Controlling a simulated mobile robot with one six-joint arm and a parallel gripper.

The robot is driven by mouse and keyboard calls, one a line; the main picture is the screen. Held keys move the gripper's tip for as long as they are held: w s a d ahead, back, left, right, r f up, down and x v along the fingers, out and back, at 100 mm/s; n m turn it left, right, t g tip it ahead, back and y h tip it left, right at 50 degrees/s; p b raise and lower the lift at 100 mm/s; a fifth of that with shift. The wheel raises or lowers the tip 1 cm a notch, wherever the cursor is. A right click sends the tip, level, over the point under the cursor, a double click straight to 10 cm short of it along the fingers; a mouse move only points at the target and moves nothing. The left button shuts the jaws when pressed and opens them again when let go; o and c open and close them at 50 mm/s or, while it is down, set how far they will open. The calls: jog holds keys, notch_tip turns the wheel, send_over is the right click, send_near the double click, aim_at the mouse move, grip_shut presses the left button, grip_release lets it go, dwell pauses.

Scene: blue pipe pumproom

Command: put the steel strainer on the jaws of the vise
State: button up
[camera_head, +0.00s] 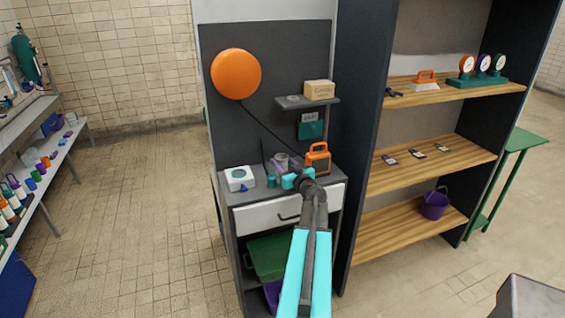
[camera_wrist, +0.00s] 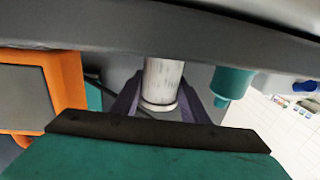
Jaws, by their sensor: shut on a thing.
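The steel strainer (camera_head: 282,160) is a pale metal cylinder above the grey worktop. In the wrist view it (camera_wrist: 162,80) shows between a dark bar and a teal block with a dark edge strip, and the bar hides one end. Purple pieces (camera_wrist: 125,98) flank it on both sides. My gripper (camera_head: 297,178) is at the worktop, shut on the strainer. My arm hides part of the worktop.
An orange handled device (camera_head: 318,160) stands close on the right. A teal cylinder (camera_head: 272,182) and a white box (camera_head: 239,177) stand to the left. A small wall shelf (camera_head: 292,103) with a cardboard box (camera_head: 319,90) hangs above. Tall shelving (camera_head: 425,158) stands at right.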

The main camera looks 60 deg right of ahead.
jog(key=shift+f, duration=0.1)
jog(key=o, duration=1.1)
jog(key=shift+b+v, duration=1.15)
jog(key=shift+v, duration=4.85)
jog(key=shift+o, duration=0.6)
